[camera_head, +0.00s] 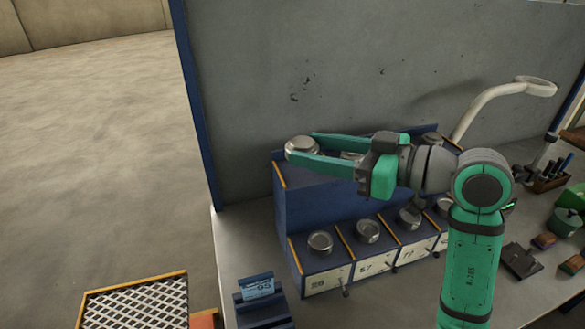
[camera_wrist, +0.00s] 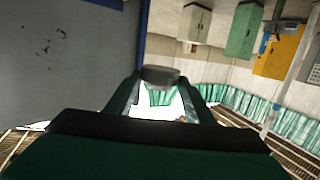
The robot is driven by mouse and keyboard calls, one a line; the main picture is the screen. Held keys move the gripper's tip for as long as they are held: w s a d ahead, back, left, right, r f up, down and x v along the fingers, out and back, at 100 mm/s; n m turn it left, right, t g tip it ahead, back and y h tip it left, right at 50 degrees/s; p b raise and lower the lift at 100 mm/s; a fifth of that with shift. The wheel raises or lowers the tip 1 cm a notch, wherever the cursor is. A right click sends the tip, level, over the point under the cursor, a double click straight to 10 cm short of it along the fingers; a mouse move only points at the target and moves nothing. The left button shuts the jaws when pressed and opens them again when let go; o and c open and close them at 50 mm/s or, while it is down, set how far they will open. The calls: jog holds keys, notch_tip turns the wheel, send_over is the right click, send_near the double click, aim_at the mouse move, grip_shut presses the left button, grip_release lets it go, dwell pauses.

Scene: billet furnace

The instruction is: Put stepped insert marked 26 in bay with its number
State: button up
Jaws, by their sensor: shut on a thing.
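My gripper (camera_head: 305,148) is shut on a round, silvery metal insert (camera_head: 300,145). The insert is between the fingertips at the upper left end of the blue rack (camera_head: 283,222). I cannot tell whether it touches the rack. The insert also shows between the fingers in the wrist view (camera_wrist: 160,74); no number on it can be read. The rack has two tiers. The lower front has white number plates. The leftmost plate (camera_head: 318,283) looks like 26 or 28, and the bay above it holds a round metal piece (camera_head: 320,242).
Other round metal pieces (camera_head: 367,231) sit in the lower bays, and more show behind my arm on the upper tier. A blue holder with a light-blue card (camera_head: 259,288) stands front left. A mesh-bottomed tray (camera_head: 135,305) is at lower left. A pale curved arm (camera_head: 490,95) rises at right.

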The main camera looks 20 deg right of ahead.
jog(key=w+d+f, duration=0.1)
jog(key=w+f, duration=0.1)
jog(key=w, duration=0.1)
jog(key=w+d+f, duration=0.1)
jog(key=w+f, duration=0.2)
jog(key=w, duration=0.1)
jog(key=w+d+f, duration=0.2)
jog(key=w+f, duration=0.1)
jog(key=w, duration=0.1)
jog(key=shift+w+d, duration=0.1)
jog(key=shift+w, duration=0.1)
jog(key=shift+w+d+f, duration=0.25)
jog(key=shift+w+f, duration=0.35)
jog(key=shift+f, duration=0.15)
jog(key=f, duration=0.3)
jog(key=shift+w, duration=0.25)
jog(key=shift+s+d+f, duration=0.1)
jog(key=shift+s+f, duration=0.05)
jog(key=shift+s, duration=0.1)
jog(key=shift+f, duration=0.15)
jog(key=o, duration=1.6)
jog(key=shift+c, duration=0.2)
jog(key=shift+w, duration=0.1)
